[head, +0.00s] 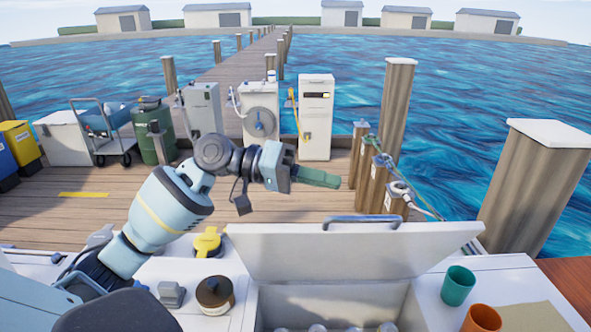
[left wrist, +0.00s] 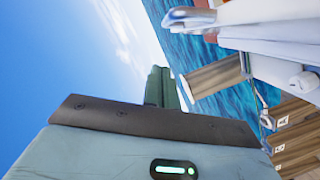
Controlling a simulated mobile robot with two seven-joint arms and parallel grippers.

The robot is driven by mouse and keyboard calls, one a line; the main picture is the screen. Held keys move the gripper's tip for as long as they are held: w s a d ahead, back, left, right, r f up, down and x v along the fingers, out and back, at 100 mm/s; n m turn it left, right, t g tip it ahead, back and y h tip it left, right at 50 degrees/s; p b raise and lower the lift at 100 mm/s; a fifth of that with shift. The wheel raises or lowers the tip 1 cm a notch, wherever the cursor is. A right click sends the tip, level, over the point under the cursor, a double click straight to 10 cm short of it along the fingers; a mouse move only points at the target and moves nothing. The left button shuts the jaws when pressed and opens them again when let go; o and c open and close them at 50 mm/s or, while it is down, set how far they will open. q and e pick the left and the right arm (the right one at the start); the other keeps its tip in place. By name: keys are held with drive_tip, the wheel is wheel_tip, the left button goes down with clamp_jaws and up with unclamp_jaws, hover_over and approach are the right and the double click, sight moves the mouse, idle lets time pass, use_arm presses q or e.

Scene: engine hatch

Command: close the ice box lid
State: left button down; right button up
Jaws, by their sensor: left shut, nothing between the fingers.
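The ice box lid (head: 350,258) is a white panel standing raised and tilted at the back of the ice box, with a blue-grey handle (head: 361,222) along its top edge. The open ice box (head: 280,301) shows below it, with several round pale items inside at the bottom edge. My left gripper (head: 335,181) is above and behind the lid's top edge, its green fingers shut and empty, pointing right. In the left wrist view the shut fingers (left wrist: 163,88) show, and the handle (left wrist: 190,17) is at the upper right. My right gripper is not in view.
A green cup (head: 457,286) and an orange cup (head: 481,319) stand on the white deck right of the ice box. A dark round jar (head: 215,294) and a yellow-capped fitting (head: 207,243) are left of it. Dock posts (head: 396,100) stand behind.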

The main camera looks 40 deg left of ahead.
use_arm(q)
drive_tip(key=shift+s+d+f, duration=0.6)
drive_tip(key=shift+d+f, duration=0.1)
drive_tip(key=shift+d, duration=0.2)
drive_tip(key=shift+s+d+f+p, duration=0.35)
drive_tip(key=shift+s+d+f, duration=0.05)
drive_tip(key=shift+s+f, duration=0.1)
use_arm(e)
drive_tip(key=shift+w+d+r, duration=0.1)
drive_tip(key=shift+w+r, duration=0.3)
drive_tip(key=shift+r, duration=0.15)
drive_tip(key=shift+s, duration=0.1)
